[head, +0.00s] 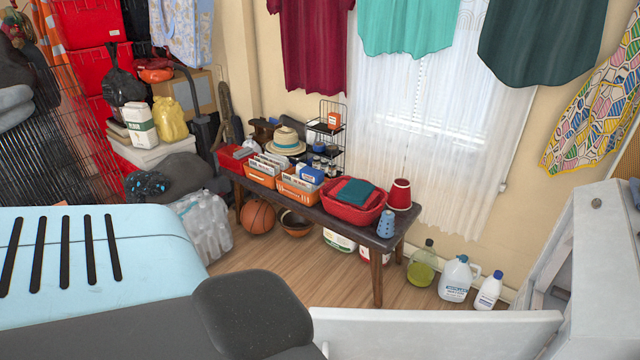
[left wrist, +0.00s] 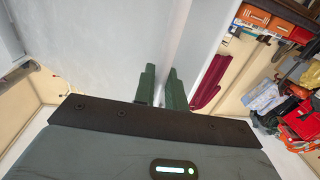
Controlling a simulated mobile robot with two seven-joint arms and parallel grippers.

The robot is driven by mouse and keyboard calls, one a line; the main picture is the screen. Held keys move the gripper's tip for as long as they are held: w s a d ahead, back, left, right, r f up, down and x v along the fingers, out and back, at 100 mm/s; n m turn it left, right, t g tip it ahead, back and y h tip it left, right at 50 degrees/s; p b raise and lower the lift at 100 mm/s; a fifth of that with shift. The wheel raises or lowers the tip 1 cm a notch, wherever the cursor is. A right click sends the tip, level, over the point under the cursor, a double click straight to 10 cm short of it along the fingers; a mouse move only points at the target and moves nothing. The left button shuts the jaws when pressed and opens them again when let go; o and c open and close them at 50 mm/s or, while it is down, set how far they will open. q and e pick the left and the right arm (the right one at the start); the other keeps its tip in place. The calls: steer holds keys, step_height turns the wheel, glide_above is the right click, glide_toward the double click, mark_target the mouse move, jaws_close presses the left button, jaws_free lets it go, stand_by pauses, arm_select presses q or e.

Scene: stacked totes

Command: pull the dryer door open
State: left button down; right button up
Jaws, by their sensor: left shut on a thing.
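The white dryer (head: 598,235) stands at the right edge of the head view, partly cut off. Its white door (head: 440,335) stands open, swung out from the dryer toward the bottom of the view; its lower part is out of frame. In the left wrist view the pale door panel (left wrist: 105,55) fills the upper middle. My left gripper (left wrist: 162,85) has its two dark green fingers closed on either side of the door's edge. In the head view my left fingers are hidden or out of frame. My right gripper is not in view.
A dark wooden bench (head: 355,232) with baskets stands by the wall. A green-yellow jug (head: 421,268), a white jug (head: 456,280) and a white bottle (head: 488,292) stand on the floor beyond the door. Some wooden floor (head: 290,270) before the bench is clear.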

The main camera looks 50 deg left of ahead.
arm_select(q)
steer(key=shift+d, duration=0.2)
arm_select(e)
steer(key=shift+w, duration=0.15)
arm_select(q)
steer(key=shift+w, duration=0.1)
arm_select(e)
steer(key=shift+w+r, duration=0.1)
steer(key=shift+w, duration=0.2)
arm_select(q)
steer(key=c, duration=1.5)
jaws_free()
steer(key=shift+c, duration=0.2)
steer(key=shift+a, duration=0.1)
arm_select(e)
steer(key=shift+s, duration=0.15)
